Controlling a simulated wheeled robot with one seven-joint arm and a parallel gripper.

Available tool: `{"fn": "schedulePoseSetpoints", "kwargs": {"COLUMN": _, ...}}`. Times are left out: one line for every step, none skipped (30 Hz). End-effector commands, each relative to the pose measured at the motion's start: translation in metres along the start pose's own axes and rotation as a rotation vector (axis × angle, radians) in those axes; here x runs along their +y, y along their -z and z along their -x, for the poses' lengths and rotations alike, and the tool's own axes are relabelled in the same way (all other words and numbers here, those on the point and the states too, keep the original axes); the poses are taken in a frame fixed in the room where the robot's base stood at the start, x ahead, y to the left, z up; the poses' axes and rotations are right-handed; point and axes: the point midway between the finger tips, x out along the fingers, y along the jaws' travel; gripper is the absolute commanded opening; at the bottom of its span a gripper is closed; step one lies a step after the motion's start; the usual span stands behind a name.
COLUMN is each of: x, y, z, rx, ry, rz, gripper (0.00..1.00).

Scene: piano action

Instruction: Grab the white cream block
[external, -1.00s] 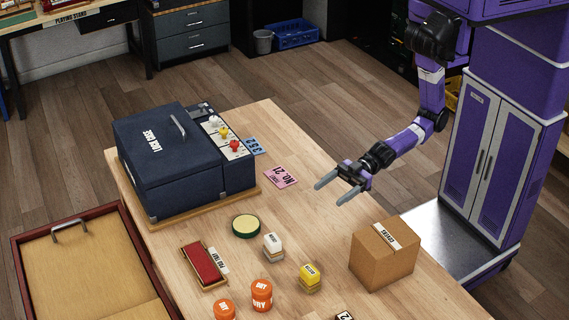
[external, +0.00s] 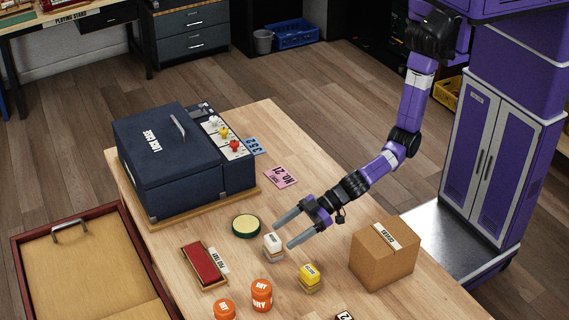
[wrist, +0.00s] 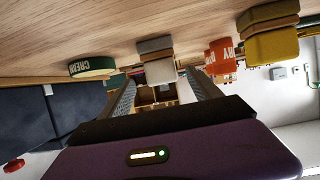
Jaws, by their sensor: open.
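The white block (external: 273,242) stands on the wooden table, with a label on its top and a tan lower band. My gripper (external: 286,233) is open and empty, its two fingers pointing toward the block from the right, the tips close to it. In the wrist view, which looks upside down, the white block (wrist: 160,70) lies ahead between the lines of the two fingers of my gripper (wrist: 163,88). I cannot tell whether a finger touches it.
A round green tin (external: 246,226) lies to the block's left. A yellow block (external: 310,275), a cardboard box (external: 385,255) and orange jars (external: 262,293) stand nearby. A red pad (external: 203,264) lies further left. A dark blue case (external: 170,160) stands behind.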

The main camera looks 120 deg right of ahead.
Motion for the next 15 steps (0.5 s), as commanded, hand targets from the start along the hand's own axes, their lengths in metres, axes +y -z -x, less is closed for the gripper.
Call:
{"fn": "schedulePoseSetpoints", "kwargs": {"x": 0.000, "y": 0.001, "z": -0.004, "rx": 0.000, "ry": 0.000, "rz": 0.000, "gripper": 0.73}}
{"fn": "schedulePoseSetpoints", "kwargs": {"x": 0.000, "y": 0.001, "z": -0.006, "rx": 0.000, "ry": 0.000, "rz": 0.000, "gripper": 0.73}}
{"fn": "schedulePoseSetpoints", "kwargs": {"x": 0.000, "y": 0.001, "z": -0.009, "rx": 0.000, "ry": 0.000, "rz": 0.001, "gripper": 0.73}}
{"fn": "schedulePoseSetpoints", "kwargs": {"x": 0.000, "y": 0.002, "z": -0.011, "rx": 0.001, "ry": 0.000, "rz": 0.001, "gripper": 0.73}}
{"fn": "schedulePoseSetpoints", "kwargs": {"x": 0.000, "y": 0.003, "z": -0.014, "rx": 0.001, "ry": 0.000, "rz": 0.001, "gripper": 0.73}}
{"fn": "schedulePoseSetpoints", "kwargs": {"x": -0.001, "y": 0.004, "z": -0.019, "rx": 0.001, "ry": 0.000, "rz": 0.001, "gripper": 0.73}}
{"fn": "schedulePoseSetpoints", "kwargs": {"x": -0.001, "y": 0.004, "z": -0.023, "rx": 0.000, "ry": 0.000, "rz": 0.001, "gripper": 0.73}}
{"fn": "schedulePoseSetpoints", "kwargs": {"x": -0.001, "y": 0.005, "z": -0.027, "rx": 0.001, "ry": 0.000, "rz": 0.000, "gripper": 0.73}}
{"fn": "schedulePoseSetpoints", "kwargs": {"x": -0.001, "y": 0.005, "z": -0.032, "rx": 0.000, "ry": 0.000, "rz": 0.000, "gripper": 0.73}}
{"fn": "schedulePoseSetpoints", "kwargs": {"x": -0.002, "y": 0.005, "z": -0.035, "rx": 0.000, "ry": 0.001, "rz": 0.001, "gripper": 0.73}}
{"fn": "schedulePoseSetpoints", "kwargs": {"x": -0.002, "y": 0.004, "z": -0.040, "rx": 0.001, "ry": 0.001, "rz": 0.001, "gripper": 0.73}}
{"fn": "schedulePoseSetpoints", "kwargs": {"x": -0.002, "y": 0.003, "z": -0.044, "rx": 0.000, "ry": 0.000, "rz": 0.001, "gripper": 0.73}}
{"fn": "schedulePoseSetpoints", "kwargs": {"x": -0.002, "y": 0.004, "z": -0.047, "rx": 0.001, "ry": 0.001, "rz": 0.001, "gripper": 0.73}}
{"fn": "schedulePoseSetpoints", "kwargs": {"x": -0.002, "y": 0.003, "z": -0.049, "rx": 0.001, "ry": 0.001, "rz": 0.001, "gripper": 0.73}}
{"fn": "schedulePoseSetpoints", "kwargs": {"x": -0.002, "y": 0.004, "z": -0.052, "rx": 0.001, "ry": 0.001, "rz": 0.001, "gripper": 0.73}}
